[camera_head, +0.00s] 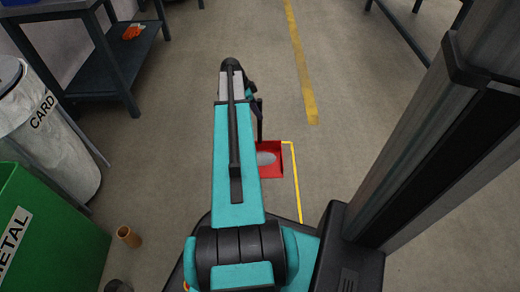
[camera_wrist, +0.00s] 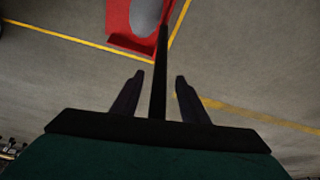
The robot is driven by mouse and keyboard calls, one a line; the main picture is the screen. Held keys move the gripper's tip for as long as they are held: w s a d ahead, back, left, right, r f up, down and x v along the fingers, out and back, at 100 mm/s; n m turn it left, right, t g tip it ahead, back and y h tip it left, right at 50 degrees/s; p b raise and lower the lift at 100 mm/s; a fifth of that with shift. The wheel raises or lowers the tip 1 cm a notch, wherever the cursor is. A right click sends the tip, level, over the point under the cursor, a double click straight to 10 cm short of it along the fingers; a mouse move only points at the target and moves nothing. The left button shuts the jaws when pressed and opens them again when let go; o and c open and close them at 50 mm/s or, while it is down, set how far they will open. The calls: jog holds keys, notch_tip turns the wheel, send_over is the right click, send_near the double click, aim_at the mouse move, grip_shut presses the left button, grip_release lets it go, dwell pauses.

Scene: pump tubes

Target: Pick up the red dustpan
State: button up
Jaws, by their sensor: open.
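The red dustpan (camera_head: 269,160) is on the floor just right of my arm in the head view, partly hidden by the arm. A grey patch shows in its pan. Its dark upright handle (camera_head: 259,122) rises from the pan. In the wrist view the red pan (camera_wrist: 131,40) is at the top, and the black handle (camera_wrist: 159,75) runs down from it between my fingers. My gripper (camera_wrist: 158,82) is open, with one finger on each side of the handle and a gap on both sides.
A green metal bin (camera_head: 60,235), a white card bin (camera_head: 50,140) and a brown cylinder (camera_head: 129,237) stand at the left. A dark workbench (camera_head: 110,60) is at the upper left. Yellow lines (camera_head: 297,180) mark the floor. The floor ahead is mostly clear.

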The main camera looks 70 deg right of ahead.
jog(key=b+x, duration=0.1)
jog(key=x, duration=0.2)
dwell(0.6)
grip_shut()
